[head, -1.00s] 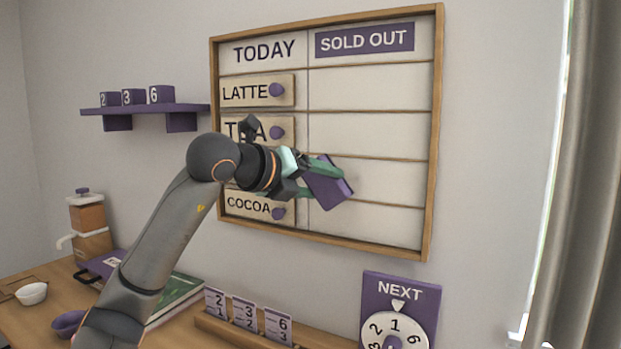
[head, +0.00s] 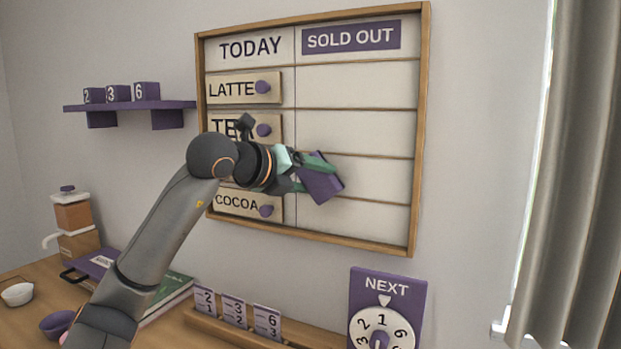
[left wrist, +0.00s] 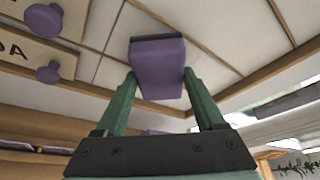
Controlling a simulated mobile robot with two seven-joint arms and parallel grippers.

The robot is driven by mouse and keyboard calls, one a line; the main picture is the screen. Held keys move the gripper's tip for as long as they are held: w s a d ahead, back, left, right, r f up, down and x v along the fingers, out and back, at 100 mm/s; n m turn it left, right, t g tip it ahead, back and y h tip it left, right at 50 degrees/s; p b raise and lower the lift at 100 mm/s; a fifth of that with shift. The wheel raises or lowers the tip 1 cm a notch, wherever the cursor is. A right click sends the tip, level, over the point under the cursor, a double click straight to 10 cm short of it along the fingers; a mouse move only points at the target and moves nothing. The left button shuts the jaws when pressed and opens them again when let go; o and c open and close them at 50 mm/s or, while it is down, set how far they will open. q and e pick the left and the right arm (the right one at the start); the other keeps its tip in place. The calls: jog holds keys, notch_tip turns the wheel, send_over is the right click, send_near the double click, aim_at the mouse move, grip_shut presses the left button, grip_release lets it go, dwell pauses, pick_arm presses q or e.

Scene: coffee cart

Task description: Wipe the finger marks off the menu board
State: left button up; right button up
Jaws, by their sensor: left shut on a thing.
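The menu board (head: 356,86) hangs on the wall in a wooden frame, with a TODAY column and a SOLD OUT column. My left gripper (head: 325,173) is shut on a purple block-shaped eraser (head: 320,187), in front of the SOLD OUT column's lower rows. In the left wrist view the eraser (left wrist: 157,72) sits between the green fingers, its dark pad edge towards the board; I cannot tell whether it touches. I make out no finger marks on the visible board; the gripper and eraser hide part of it. My right gripper is not in view.
Knobbed plates, LATTE (head: 243,88), TEA (head: 222,126) and COCOA (head: 238,203), stand on the board's left column. A purple shelf (head: 130,106) holds number blocks at left. Below are a card rack (head: 240,329) and a NEXT dial (head: 386,312). A curtain (head: 560,190) hangs at right.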

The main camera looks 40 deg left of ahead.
aim_at(325, 176)
pick_arm(q)
jog(key=shift+w+a+p, duration=0.2)
jog(key=shift+w+p, duration=0.1)
jog(key=shift+w, duration=0.2)
jog(key=shift+w+a+p, duration=0.15)
jog(key=shift+w+p, duration=0.15)
jog(key=shift+w, duration=0.15)
jog(key=shift+w+d+r+p, duration=0.1)
jog(key=shift+w+d+p, duration=0.15)
jog(key=shift+d, duration=0.45)
jog(key=shift+w+d+p, duration=0.1)
jog(key=shift+d+p, duration=0.2)
jog(key=shift+d, duration=0.35)
jog(key=shift+w+d, duration=0.25)
jog(key=shift+d, duration=0.35)
jog(key=shift+s+a, duration=0.1)
jog(key=shift+a, duration=0.5)
jog(key=shift+s+a+b, duration=0.2)
jog(key=shift+a+b, duration=0.1)
jog(key=shift+a, duration=0.45)
jog(key=shift+s+a+b, duration=0.2)
jog(key=shift+a+b, duration=0.05)
jog(key=shift+a, duration=0.45)
